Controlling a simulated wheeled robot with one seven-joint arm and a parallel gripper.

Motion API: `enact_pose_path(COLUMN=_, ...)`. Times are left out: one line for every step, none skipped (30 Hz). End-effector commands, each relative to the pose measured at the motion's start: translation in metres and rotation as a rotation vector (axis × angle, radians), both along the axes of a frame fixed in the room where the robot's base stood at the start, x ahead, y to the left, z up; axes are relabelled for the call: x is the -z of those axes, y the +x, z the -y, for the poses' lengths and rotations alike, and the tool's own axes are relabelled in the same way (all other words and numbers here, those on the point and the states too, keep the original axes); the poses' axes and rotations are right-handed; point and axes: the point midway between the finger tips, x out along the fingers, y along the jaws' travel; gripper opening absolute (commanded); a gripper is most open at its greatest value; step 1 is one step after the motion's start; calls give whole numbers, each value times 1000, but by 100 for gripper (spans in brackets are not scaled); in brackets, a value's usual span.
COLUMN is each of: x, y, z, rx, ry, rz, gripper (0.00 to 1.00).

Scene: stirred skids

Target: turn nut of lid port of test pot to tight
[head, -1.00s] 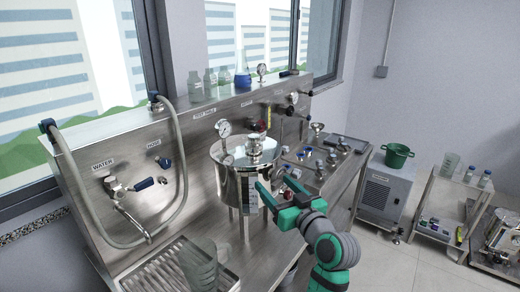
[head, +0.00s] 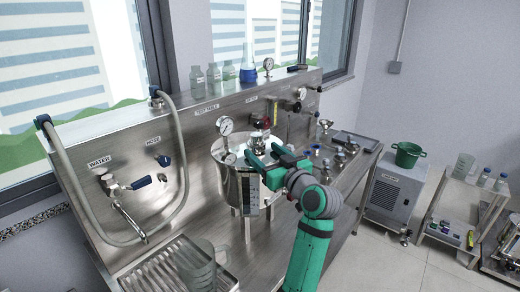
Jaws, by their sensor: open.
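The test pot (head: 231,185) is a shiny steel vessel on legs, standing on the steel bench in the head view. Its lid carries a round gauge (head: 226,126) at the back left and a steel port with its nut (head: 257,142) near the middle. My gripper (head: 261,157) is open, its two green fingers above the lid at the front right of the port. The fingers hide part of the lid and the lower part of the port. I cannot tell whether a finger touches the nut.
A hose (head: 177,150) hangs in a loop by the water tap (head: 112,184) on the left. Glass bottles (head: 213,78) and a blue flask (head: 248,68) stand on the ledge behind. Fittings and valves (head: 338,155) crowd the bench to the right. A green bucket (head: 408,154) sits farther right.

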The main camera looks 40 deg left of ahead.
Motion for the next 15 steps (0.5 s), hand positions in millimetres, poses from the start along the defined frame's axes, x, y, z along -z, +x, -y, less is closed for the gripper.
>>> enact_pose_path(x=0, y=3, z=-7, rx=-1, ry=0, rz=0, gripper=64)
enact_pose_path(x=0, y=5, z=-11, rx=-1, ry=0, rz=-1, gripper=64)
enact_pose_path(x=0, y=7, z=-15, rx=-1, ry=-1, rz=0, gripper=64)
enact_pose_path(x=0, y=8, z=-17, rx=-1, ry=0, rz=0, gripper=64)
enact_pose_path(x=0, y=9, z=-19, rx=0, ry=0, rz=0, gripper=64)
enact_pose_path(x=0, y=11, z=-22, rx=0, ry=0, rz=0, gripper=64)
enact_pose_path(x=0, y=11, z=-23, rx=0, ry=1, rz=0, gripper=64)
enact_pose_path(x=0, y=12, z=-24, rx=1, ry=1, rz=0, gripper=64)
enact_pose_path(x=0, y=13, z=-26, rx=1, ry=1, rz=0, gripper=64)
enact_pose_path(x=0, y=13, z=-26, rx=1, ry=1, rz=0, gripper=64)
enact_pose_path(x=0, y=13, z=-27, rx=1, ry=1, rz=0, gripper=64)
enact_pose_path(x=0, y=13, z=-27, rx=1, ry=1, rz=0, gripper=64)
enact_pose_path(x=0, y=14, z=-27, rx=1, ry=0, rz=0, gripper=64)
enact_pose_path(x=0, y=14, z=-27, rx=1, ry=0, rz=0, gripper=64)
enact_pose_path(x=0, y=13, z=-27, rx=1, ry=0, rz=0, gripper=64)
